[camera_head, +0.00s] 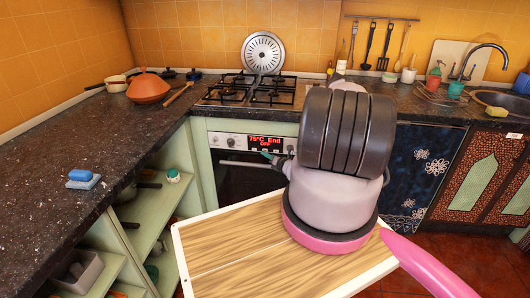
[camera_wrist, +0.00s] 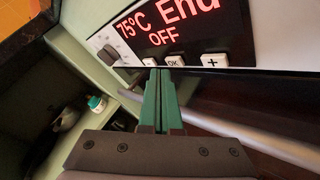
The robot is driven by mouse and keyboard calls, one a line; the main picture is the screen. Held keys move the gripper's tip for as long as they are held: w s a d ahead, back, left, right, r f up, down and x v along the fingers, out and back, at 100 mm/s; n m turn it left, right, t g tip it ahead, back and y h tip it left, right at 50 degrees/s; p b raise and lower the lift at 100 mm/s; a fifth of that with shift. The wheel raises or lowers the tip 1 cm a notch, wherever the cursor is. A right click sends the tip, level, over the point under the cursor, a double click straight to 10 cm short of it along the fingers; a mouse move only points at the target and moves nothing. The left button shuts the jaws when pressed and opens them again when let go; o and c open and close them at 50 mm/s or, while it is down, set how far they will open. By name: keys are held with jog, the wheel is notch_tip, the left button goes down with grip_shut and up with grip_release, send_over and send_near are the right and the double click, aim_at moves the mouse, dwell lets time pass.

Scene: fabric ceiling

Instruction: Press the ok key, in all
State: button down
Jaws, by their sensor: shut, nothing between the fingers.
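The oven's display (camera_head: 265,142) reads "75°C End" and "OFF" in red, and it fills the top of the wrist view (camera_wrist: 180,22). Below it in the wrist view is a row of white keys: the ok key (camera_wrist: 174,61), a plus key (camera_wrist: 213,60) to its right and another key (camera_wrist: 149,62) to its left. My gripper (camera_wrist: 165,72) is shut and empty, its green fingers pointing at the panel. The fingertips show just below the ok key and partly overlap its lower edge; I cannot tell whether they touch it. In the head view my gripper (camera_head: 268,154) is at the panel.
A dark oven door with a pale handle (camera_wrist: 250,130) lies under the panel, close to my fingers. A knob (camera_wrist: 108,48) is left of the display. Open green shelves (camera_head: 150,215) stand left of the oven; a gas hob (camera_head: 255,92) is above.

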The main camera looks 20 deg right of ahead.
jog(key=shift+w+d, duration=0.15)
jog(key=shift+w, duration=0.1)
jog(key=shift+w+d, duration=0.3)
jog(key=shift+w, duration=0.1)
dwell(0.9)
jog(key=shift+s+a, duration=0.5)
jog(key=shift+s, duration=0.25)
jog(key=shift+s, duration=0.1)
jog(key=shift+s+a, duration=0.7)
jog(key=shift+s, duration=0.3)
jog(key=shift+s+a, duration=0.7)
jog(key=shift+s, duration=0.3)
